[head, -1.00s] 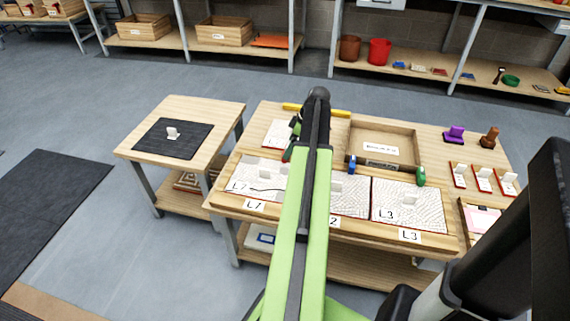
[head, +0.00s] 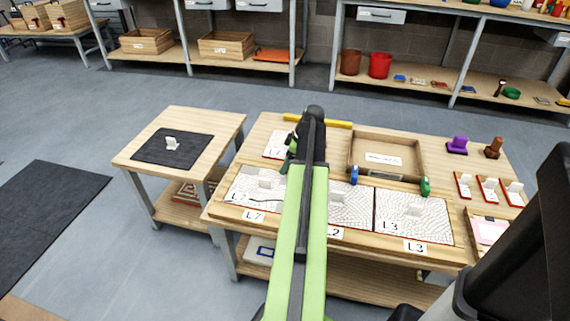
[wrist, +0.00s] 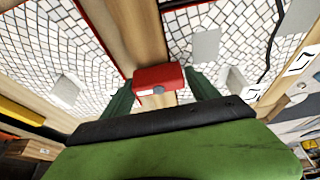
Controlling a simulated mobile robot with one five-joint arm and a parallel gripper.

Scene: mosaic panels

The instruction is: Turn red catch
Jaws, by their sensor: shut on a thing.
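The red catch (wrist: 158,77) is a small red block with a grey round spot, seen in the wrist view on the wooden strip between two white mosaic panels. My gripper (wrist: 160,88) has its dark green fingers on either side of the catch and is shut on it. In the head view my green arm reaches over the table and hides the catch. The L7 panel (head: 240,193), with a dark crack line, lies left of the arm. The middle panel (head: 350,209) and the L3 panel (head: 418,221) lie right of it.
A wooden tray (head: 417,160) stands behind the panels, with a blue clamp (head: 354,175) and a green clamp (head: 425,186) at its front. A yellow bar (head: 335,123) lies at the back. A side table (head: 215,130) with a black mat stands left.

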